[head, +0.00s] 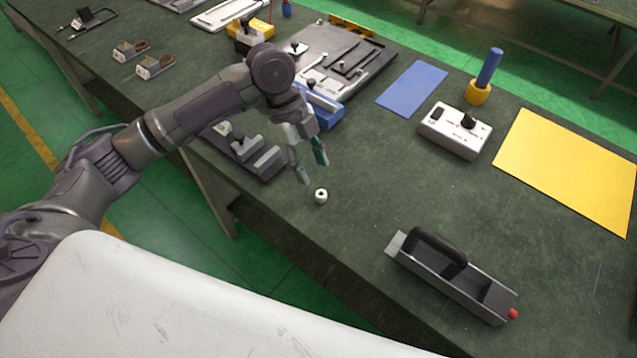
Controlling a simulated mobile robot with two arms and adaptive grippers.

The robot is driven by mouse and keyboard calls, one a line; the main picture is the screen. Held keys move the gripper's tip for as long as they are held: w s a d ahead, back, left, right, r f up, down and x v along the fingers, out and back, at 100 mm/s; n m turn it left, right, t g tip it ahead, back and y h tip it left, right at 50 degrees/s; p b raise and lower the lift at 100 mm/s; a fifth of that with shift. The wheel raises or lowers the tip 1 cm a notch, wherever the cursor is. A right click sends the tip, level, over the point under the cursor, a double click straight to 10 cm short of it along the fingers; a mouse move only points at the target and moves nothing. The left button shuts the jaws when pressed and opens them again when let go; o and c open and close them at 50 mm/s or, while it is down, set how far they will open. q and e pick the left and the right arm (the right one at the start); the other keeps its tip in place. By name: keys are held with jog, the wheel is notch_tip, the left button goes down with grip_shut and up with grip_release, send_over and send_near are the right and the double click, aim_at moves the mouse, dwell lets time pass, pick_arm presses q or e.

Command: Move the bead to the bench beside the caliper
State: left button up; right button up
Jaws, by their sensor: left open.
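A small white bead (321,196) with a dark hole lies on the dark green bench (370,215) near its front edge. My left gripper (313,170) is open and empty, with its fingertips just above and behind the bead in the head view, apart from it in the picture. Its height over the bench is hard to judge. A grey tool tray (375,62) farther back holds flat metal tools; one may be the caliper, but I cannot tell for sure. My right gripper is not in view.
A grey block fixture (250,152) stands left of the bead. A black-handled metal carrier (450,275) is at the front right. A switch box (454,130), blue mat (411,88) and yellow sheet (570,165) lie to the right. Bench between bead and switch box is clear.

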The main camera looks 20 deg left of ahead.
pick_arm(q)
jog(key=shift+v, duration=2.3)
